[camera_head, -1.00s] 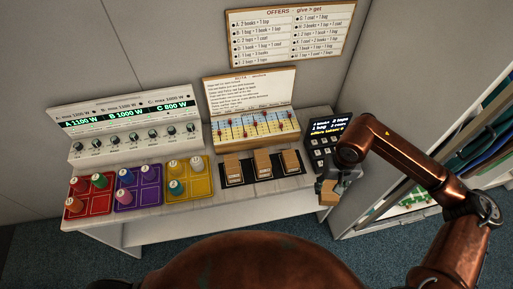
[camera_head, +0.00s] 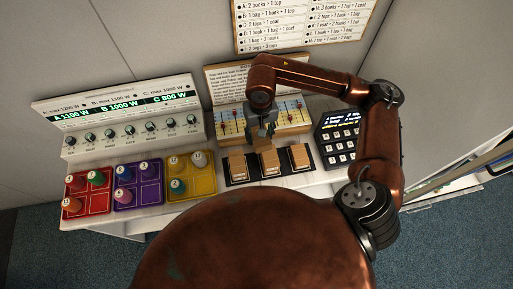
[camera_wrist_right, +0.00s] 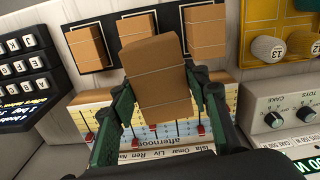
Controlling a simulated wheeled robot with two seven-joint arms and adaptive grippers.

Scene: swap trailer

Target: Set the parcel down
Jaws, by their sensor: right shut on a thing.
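My right gripper (camera_head: 263,132) is shut on a brown cardboard parcel (camera_wrist_right: 157,82), which fills the middle of the right wrist view between the green fingers (camera_wrist_right: 153,105). In the head view the held parcel (camera_head: 264,146) hangs over the middle of the pad row and partly hides the middle parcel. Three similar parcels sit on black pads: one at the left (camera_head: 237,165), one in the middle (camera_wrist_right: 138,27) and one at the right (camera_head: 299,156). In the wrist view the held parcel appears nearer to the camera than these. I cannot tell whether it touches the middle one. My left gripper is not in view.
A chart board (camera_head: 293,114) with coloured beads stands behind the pads. Red (camera_head: 88,208), purple (camera_head: 150,200) and yellow (camera_head: 202,190) trays with pegs lie to the left, below a dial panel (camera_head: 120,120). A dark keypad (camera_head: 340,140) stands to the right.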

